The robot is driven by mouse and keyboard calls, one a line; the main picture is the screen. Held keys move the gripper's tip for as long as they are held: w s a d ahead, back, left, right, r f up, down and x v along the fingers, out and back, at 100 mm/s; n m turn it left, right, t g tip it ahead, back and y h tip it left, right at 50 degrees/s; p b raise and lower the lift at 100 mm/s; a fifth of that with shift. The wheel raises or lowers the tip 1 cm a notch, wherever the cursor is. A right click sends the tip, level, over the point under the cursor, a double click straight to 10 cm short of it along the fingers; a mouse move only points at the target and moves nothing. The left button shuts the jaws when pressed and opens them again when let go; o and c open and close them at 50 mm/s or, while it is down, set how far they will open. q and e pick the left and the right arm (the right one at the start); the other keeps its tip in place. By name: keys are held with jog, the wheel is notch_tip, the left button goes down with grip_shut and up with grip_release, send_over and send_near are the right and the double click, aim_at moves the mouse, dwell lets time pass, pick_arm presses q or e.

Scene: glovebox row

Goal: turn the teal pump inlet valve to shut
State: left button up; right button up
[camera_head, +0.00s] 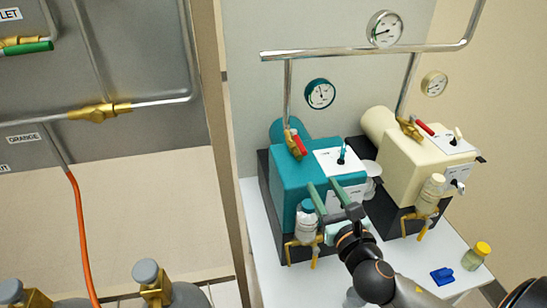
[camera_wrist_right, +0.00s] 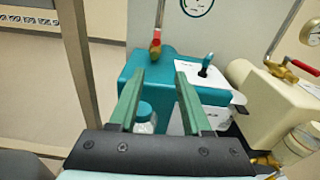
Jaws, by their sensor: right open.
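The teal pump (camera_head: 290,178) stands on a white bench. Its inlet valve (camera_head: 299,144) is a brass body with a red lever, on top at the foot of a vertical steel pipe. The lever slants down and forward, roughly along the brass body. The red lever also shows in the right wrist view (camera_wrist_right: 156,43), beyond the fingertips. My right gripper (camera_head: 323,184) is open and empty, its green fingers over the pump's front, below and in front of the valve. In the wrist view the open fingers (camera_wrist_right: 165,72) point toward the pump top. My left gripper is not in view.
A cream pump (camera_head: 415,165) with its own red-levered valve (camera_head: 423,128) stands close on the right. A black-and-teal toggle (camera_head: 341,156) rises from the teal pump's white panel. A teal-capped bottle (camera_head: 306,222) hangs at its front. A yellow-capped jar (camera_head: 477,256) and blue item (camera_head: 442,275) lie right.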

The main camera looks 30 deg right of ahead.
aim_at(302, 147)
jog(key=shift+n+t, duration=0.3)
jog(key=shift+n, duration=0.4)
jog(key=x, duration=0.4)
jog(key=r+x, duration=0.1)
jog(key=x, duration=0.3)
jog(key=a+x, duration=0.1)
jog(key=x, duration=0.3)
jog(key=shift+w+d+r, duration=0.1)
jog(key=shift+w+r, duration=0.1)
jog(key=shift+w, duration=0.3)
jog(key=shift+c, duration=0.3)
grip_shut()
